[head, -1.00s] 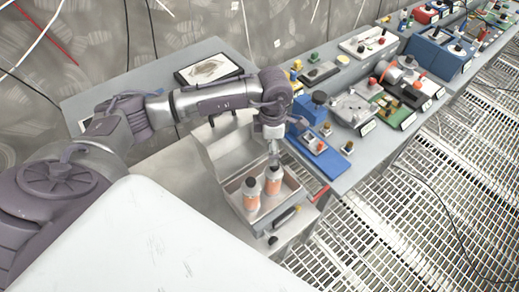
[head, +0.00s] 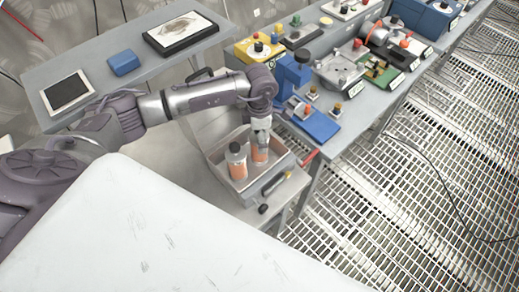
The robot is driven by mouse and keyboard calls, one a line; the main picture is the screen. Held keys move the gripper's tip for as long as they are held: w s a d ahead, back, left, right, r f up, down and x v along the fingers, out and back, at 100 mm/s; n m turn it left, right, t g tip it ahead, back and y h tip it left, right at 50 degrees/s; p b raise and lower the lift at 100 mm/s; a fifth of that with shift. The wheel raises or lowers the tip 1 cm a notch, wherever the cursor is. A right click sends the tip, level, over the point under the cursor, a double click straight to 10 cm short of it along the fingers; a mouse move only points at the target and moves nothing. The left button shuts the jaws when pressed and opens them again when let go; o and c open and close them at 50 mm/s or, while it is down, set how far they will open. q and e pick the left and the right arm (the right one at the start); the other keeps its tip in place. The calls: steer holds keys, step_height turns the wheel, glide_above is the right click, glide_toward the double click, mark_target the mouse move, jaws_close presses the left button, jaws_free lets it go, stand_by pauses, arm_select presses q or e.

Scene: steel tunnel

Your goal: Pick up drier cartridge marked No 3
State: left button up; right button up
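Two orange cartridges with grey tops stand upright in a shallow open tray (head: 228,187). The left cartridge (head: 238,166) is fully in the open. The right cartridge (head: 260,153) has its top hidden by my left gripper (head: 260,139), which comes down on it from above. The fingers are at the cartridge's top, but their closure is too small to make out. No number can be read on either cartridge, so I cannot tell which is No 3. My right gripper is not in view.
The tray sits on a grey bench beside a longer bench with a blue device (head: 292,76), a blue-based fixture (head: 316,124) and a yellow box (head: 258,49). A framed picture (head: 181,32), a blue box (head: 124,62) and a tablet (head: 67,92) lie behind my arm. Grating floor is open at right.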

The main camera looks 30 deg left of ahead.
arm_select(q)
steer(key=shift+w+f, duration=0.1)
steer(key=shift+f, duration=0.6)
steer(key=shift+r, duration=0.1)
steer(key=c, duration=1.5)
